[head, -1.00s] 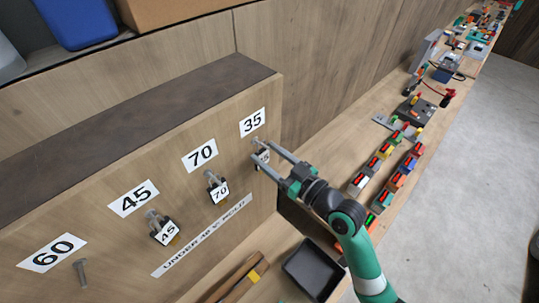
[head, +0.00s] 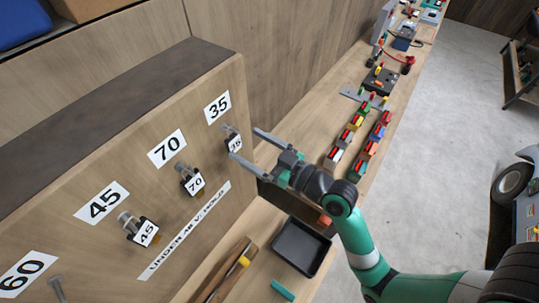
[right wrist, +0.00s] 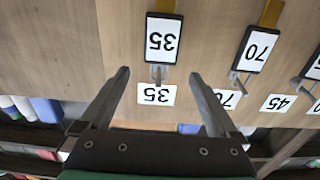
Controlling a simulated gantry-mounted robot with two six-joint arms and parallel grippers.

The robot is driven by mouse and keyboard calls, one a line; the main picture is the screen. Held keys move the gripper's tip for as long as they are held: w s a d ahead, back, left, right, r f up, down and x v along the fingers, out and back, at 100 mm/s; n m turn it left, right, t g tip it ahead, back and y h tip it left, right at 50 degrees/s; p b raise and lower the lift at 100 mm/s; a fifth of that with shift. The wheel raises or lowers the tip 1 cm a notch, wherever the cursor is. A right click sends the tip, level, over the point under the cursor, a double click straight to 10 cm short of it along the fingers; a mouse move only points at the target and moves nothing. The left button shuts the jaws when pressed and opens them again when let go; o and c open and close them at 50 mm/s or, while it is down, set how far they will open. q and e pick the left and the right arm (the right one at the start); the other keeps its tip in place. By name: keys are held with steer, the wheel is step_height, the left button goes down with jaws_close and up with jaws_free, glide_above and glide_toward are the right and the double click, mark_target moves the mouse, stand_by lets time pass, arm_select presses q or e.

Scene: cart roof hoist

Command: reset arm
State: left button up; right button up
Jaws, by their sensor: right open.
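My right gripper (head: 247,147) is open and empty, just off the wooden board (head: 120,185). Its two fingers (right wrist: 158,76) spread wide in the right wrist view, where the scene appears upside down. The 35 tag (head: 234,143) hangs on its peg under the 35 label (head: 217,107), in front of and apart from the fingers. It also shows in the right wrist view (right wrist: 162,42). The 70 tag (head: 195,184) and the 45 tag (head: 146,232) hang on their pegs. My left gripper is not in view.
The peg under the 60 label (head: 22,275) is bare. A black tray (head: 300,247) lies on the bench below my right arm. Several coloured blocks (head: 357,140) stand in rows farther along the bench. Grey floor is open on the right.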

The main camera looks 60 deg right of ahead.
steer(key=s, duration=0.8)
steer(key=shift+b, duration=0.45)
steer(key=shift+a, duration=0.1)
steer(key=w+a+r+n+t+y+p, duration=0.15)
steer(key=a+r, duration=0.25)
steer(key=r, duration=0.6)
steer(key=w+a+r+n+t+y+p, duration=0.1)
steer(key=w+a+r+n+t+y, duration=0.2)
steer(key=r, duration=0.7)
steer(key=w+a+r+n+t+y+p, duration=0.1)
steer(key=a+r+n+y, duration=0.3)
steer(key=r, duration=0.5)
step_height(320, 180, up, 14)
steer(key=s+m+t+h, duration=0.2)
steer(key=m+t+h, duration=0.2)
steer(key=m+h, duration=0.2)
steer(key=shift+s+d+f+m+p, duration=0.15)
steer(key=shift+f+m+p, duration=0.15)
steer(key=shift+m, duration=0.45)
